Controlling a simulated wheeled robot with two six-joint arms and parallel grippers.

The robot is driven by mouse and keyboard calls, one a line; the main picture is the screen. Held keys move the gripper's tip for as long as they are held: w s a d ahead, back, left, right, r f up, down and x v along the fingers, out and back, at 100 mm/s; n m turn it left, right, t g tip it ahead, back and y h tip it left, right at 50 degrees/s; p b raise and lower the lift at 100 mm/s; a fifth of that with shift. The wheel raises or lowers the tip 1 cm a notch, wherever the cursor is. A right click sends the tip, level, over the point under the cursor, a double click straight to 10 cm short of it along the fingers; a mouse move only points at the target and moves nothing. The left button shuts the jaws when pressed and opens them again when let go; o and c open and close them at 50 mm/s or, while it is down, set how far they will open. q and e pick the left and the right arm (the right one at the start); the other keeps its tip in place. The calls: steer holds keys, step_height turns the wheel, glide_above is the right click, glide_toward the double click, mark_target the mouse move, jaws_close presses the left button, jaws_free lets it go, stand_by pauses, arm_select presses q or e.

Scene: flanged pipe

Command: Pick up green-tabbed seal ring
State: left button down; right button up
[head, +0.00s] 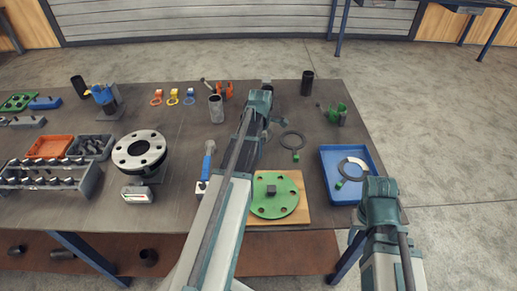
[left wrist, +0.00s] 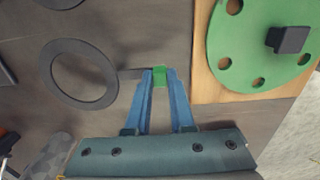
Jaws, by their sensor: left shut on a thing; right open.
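A thin dark seal ring (left wrist: 80,103) with a green tab (left wrist: 160,72) shows in the left wrist view. My left gripper (left wrist: 160,80) has its blue fingertips shut on the tab, with the ring beyond them. I cannot tell whether the ring touches the table. In the head view my left gripper (head: 258,108) hides its own fingers and nearly all of this ring. A similar ring (head: 293,133) with a green tab lies to its right. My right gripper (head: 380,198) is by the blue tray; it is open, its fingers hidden.
The green flange plate (head: 288,205) sits on a wooden board (head: 305,215) just nearer than the left gripper. Cups and clamps stand behind. A black-and-silver flange (head: 139,150) and bins stand at left.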

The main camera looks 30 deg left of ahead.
arm_select(q)
steer(key=s+d, duration=0.1)
steer(key=d, duration=0.4)
steer(key=s+d+p, duration=0.1)
steer(key=s+d, duration=0.1)
steer(key=d, duration=0.2)
steer(key=s+d+r, duration=0.1)
steer(key=s+d, duration=0.1)
steer(key=d, duration=0.3)
steer(key=shift+d, duration=0.3)
steer(key=shift+r, duration=0.2)
